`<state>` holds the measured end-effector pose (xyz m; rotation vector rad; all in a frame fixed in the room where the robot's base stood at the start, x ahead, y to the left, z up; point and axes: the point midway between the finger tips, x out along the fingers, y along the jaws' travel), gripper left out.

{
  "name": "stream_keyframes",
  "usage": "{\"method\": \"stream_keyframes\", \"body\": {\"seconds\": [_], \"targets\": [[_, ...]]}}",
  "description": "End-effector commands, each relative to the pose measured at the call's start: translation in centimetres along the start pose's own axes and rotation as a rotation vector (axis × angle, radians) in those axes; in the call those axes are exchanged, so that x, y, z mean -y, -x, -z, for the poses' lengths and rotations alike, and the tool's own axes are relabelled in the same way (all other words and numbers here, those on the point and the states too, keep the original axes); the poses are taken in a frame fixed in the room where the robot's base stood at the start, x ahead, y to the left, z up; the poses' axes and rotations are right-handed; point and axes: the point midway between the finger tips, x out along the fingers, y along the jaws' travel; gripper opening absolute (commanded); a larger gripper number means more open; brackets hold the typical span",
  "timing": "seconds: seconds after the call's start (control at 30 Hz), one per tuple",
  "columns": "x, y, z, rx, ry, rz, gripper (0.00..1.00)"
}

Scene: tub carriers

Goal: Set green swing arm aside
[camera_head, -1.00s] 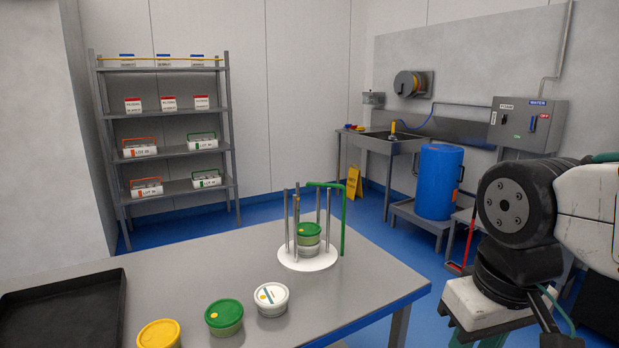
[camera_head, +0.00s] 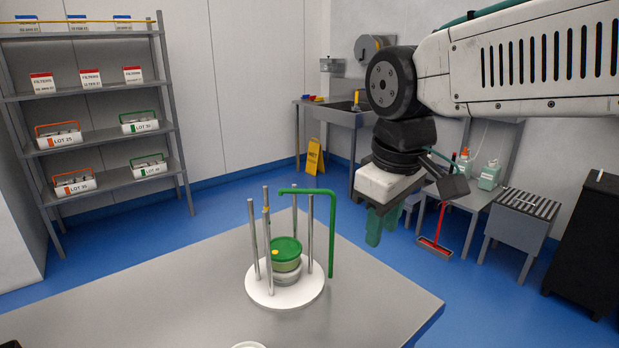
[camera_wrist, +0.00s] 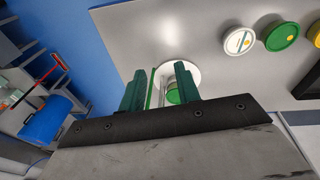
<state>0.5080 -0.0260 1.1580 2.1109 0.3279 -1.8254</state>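The green swing arm (camera_head: 331,238) is an upright rod on the right side of the carrier, with a bar at its top reaching left over the posts. The tub carrier has a round white base (camera_head: 258,292) and several grey posts. A green-lidded tub (camera_head: 286,249) sits on a lower tub between the posts. My gripper (camera_head: 376,238) hangs to the right of the swing arm, apart from it in the head view. In the wrist view my gripper (camera_wrist: 160,68) is open, with the carrier base (camera_wrist: 191,71) showing beyond its fingers, which partly hide the carrier.
On the table lie a white-lidded tub (camera_wrist: 240,41), a green-lidded tub (camera_wrist: 282,36) and a yellow-lidded tub (camera_wrist: 316,35), clear of the carrier. A shelf rack (camera_head: 110,95) stands at the back left. The table (camera_head: 380,290) is bare right of the carrier.

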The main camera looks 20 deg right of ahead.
Motion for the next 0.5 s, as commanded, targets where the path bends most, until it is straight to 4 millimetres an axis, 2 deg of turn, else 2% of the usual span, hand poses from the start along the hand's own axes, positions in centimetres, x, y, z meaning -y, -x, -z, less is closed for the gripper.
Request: {"method": "stream_keyframes", "body": {"seconds": [0.03,0.1,0.2,0.3,0.4,0.5], "targets": [[-0.8,0.8,3.0,0.000,0.105,-0.011,0.33],[-1.8,1.7,6.8,-0.008,0.259,-0.030,0.33],[-2.8,2.6,11.8,-0.015,0.456,-0.057,0.33],[-3.5,3.0,15.6,-0.017,0.610,-0.080,0.33],[-3.9,3.1,18.1,-0.018,0.710,-0.095,0.33],[-4.0,2.9,19.3,-0.017,0.760,-0.103,0.33]]}}
